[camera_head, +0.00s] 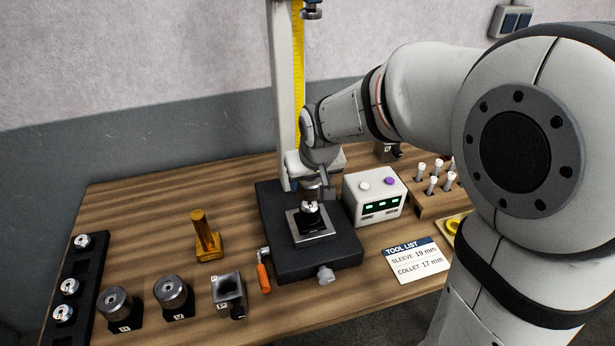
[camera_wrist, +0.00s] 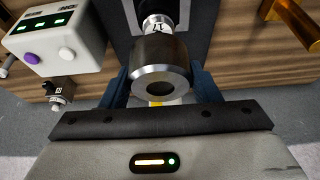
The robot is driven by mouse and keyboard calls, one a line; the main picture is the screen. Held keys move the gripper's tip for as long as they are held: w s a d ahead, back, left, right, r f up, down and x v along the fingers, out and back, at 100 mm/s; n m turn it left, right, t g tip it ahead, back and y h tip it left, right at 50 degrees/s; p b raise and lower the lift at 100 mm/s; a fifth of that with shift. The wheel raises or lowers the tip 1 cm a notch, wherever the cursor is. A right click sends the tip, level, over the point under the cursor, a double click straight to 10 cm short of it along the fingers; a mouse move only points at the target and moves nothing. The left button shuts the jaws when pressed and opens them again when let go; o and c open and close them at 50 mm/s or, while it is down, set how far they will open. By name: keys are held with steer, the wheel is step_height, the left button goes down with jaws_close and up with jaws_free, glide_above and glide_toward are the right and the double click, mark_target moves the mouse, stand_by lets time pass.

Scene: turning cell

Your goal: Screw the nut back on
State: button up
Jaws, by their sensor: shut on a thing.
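My gripper (camera_head: 314,188) is over the black press base (camera_head: 285,258) in the head view. It is shut on a dark steel nut with a bright bevelled rim and an open bore. The nut (camera_wrist: 160,66) sits between my blue fingers in the wrist view. A silver collet (camera_wrist: 156,20) marked 17 is at the nut's far end; the same collet (camera_head: 311,207) shows below my gripper in the head view, on a black block over a steel plate (camera_head: 300,238). My fingers partly hide the nut in the head view. I cannot tell whether nut and collet touch.
A white control box (camera_head: 374,197) stands close right of the base. The tool list card (camera_head: 418,260) lies in front. A brass part (camera_head: 206,238), an orange-handled crank (camera_head: 263,278), two steel cylinders on stands (camera_head: 173,292) and a black rack (camera_head: 83,275) are left.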

mark_target(314, 190)
steer(key=shift+f+b, duration=2.2)
steer(key=shift+f, duration=0.7)
steer(key=shift+s+f+b, duration=0.1)
steer(key=shift+f+b, duration=0.45)
steer(key=shift+b, duration=0.1)
steer(key=o, duration=1.1)
steer(key=v, duration=0.8)
steer(key=shift+b, duration=0.35)
steer(key=shift+f, duration=0.1)
